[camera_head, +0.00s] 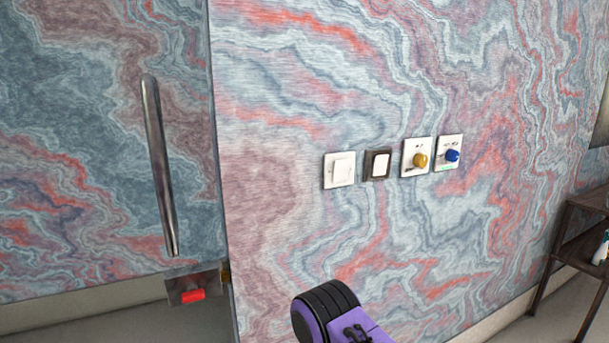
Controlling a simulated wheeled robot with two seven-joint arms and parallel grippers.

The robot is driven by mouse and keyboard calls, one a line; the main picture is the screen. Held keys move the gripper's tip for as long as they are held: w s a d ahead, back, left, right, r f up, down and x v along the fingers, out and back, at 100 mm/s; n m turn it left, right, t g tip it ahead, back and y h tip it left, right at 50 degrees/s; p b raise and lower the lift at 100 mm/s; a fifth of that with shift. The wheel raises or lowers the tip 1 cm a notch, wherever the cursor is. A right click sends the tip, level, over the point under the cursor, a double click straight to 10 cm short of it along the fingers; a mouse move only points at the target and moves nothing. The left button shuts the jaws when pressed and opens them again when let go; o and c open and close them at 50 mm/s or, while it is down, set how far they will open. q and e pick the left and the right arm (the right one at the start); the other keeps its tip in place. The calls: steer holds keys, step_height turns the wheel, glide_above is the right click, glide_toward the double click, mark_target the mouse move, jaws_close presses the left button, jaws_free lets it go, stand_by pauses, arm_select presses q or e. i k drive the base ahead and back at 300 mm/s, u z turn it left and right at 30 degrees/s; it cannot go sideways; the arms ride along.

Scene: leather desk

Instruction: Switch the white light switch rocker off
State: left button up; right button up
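An all-white light switch (339,170) with a white rocker is on the marbled wall, leftmost in a row of wall fittings. A second switch (378,164), with a white rocker in a dark frame, is just to its right. Which way either rocker is tilted is too small to tell. A purple and black part of my arm (327,309) shows at the bottom, below the switches and apart from them. No gripper fingers can be made out, and I see neither gripper.
Right of the switches are a plate with a yellow knob (420,160) and one with a blue knob (452,155). A door with a metal handle (159,165) is on the left, with a red piece (192,295) low down. A dark shelf (566,247) stands at right.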

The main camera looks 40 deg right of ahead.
mark_target(341, 166)
steer(key=z, duration=1.35)
steer(key=k, duration=0.5)
steer(key=u, duration=0.7)
steer(key=i, duration=0.6)
steer(key=z, duration=0.35)
